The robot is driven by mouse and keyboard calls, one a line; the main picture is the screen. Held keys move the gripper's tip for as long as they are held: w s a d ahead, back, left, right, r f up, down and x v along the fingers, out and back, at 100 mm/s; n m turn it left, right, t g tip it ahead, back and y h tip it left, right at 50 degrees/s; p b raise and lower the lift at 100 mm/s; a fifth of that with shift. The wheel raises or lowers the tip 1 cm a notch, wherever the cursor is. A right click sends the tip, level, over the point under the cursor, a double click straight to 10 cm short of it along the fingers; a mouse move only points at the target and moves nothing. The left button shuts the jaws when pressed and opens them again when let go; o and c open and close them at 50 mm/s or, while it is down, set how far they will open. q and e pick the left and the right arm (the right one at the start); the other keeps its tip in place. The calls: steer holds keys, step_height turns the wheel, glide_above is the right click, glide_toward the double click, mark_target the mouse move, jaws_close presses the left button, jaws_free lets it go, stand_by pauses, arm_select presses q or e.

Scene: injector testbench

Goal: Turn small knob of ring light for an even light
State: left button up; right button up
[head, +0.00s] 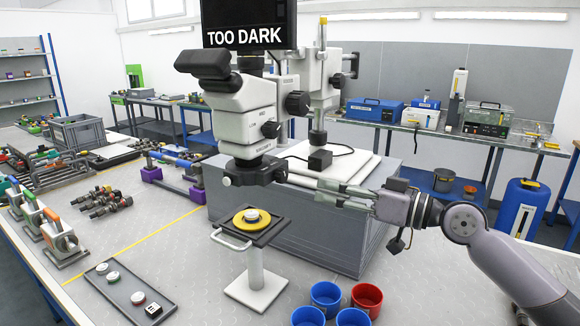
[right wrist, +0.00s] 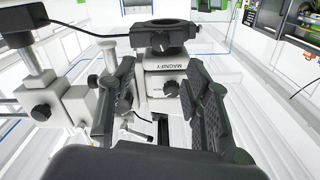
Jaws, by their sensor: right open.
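A black ring light (head: 255,173) is fitted under the white microscope head (head: 245,112). A monitor (head: 245,37) above reads "TOO DARK". My right gripper (head: 322,194) comes in from the right at about the ring light's height, with its fingertips a short way right of it. In the right wrist view the gripper (right wrist: 160,70) has its two dark fingers spread, empty and apart from the knob. My left gripper is not in view.
A small stand (head: 257,280) with a yellow-ringed sample is below the ring light. Red and blue cups (head: 366,298) stand at the front, below my right arm. A grey box (head: 330,225) is behind the stand. A magnification knob (right wrist: 171,88) shows near the ring light.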

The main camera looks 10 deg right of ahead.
mark_target(285, 177)
steer(key=p+x, duration=0.4)
steer(key=x, duration=0.5)
steer(key=shift+w+a, duration=0.25)
steer(key=shift+w, duration=0.05)
steer(key=shift+w+a, duration=0.35)
steer(key=shift+c, duration=0.5)
jaws_close()
